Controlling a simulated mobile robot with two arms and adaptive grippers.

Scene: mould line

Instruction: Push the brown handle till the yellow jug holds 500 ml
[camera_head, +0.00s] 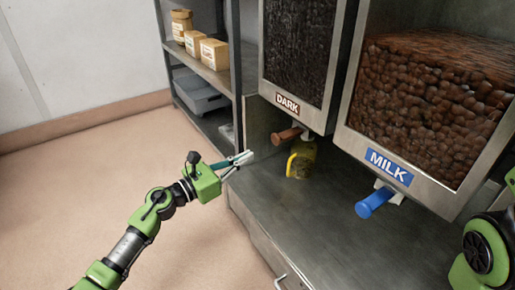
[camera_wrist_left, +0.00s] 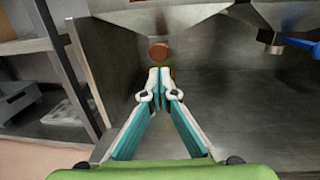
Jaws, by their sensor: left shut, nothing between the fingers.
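The brown handle (camera_head: 286,136) sticks out under the dispenser labelled DARK. The yellow jug (camera_head: 301,160) stands on the steel counter below that outlet, its handle towards the left. Its contents and marks are too small to read. My left gripper (camera_head: 248,156) is shut and empty, to the left of the brown handle and jug and apart from them. In the left wrist view the shut fingertips (camera_wrist_left: 159,72) appear just below the round end of the brown handle (camera_wrist_left: 158,50). They hide most of the jug; only a yellow sliver (camera_wrist_left: 173,73) shows. My right gripper is out of view.
The MILK dispenser (camera_head: 430,105) with a blue handle (camera_head: 374,203) is to the right. The steel counter (camera_head: 335,225) is clear around the jug. A shelf rack (camera_head: 215,75) with boxes and a grey bin (camera_head: 198,93) stands left. Part of my right arm shows at the right edge.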

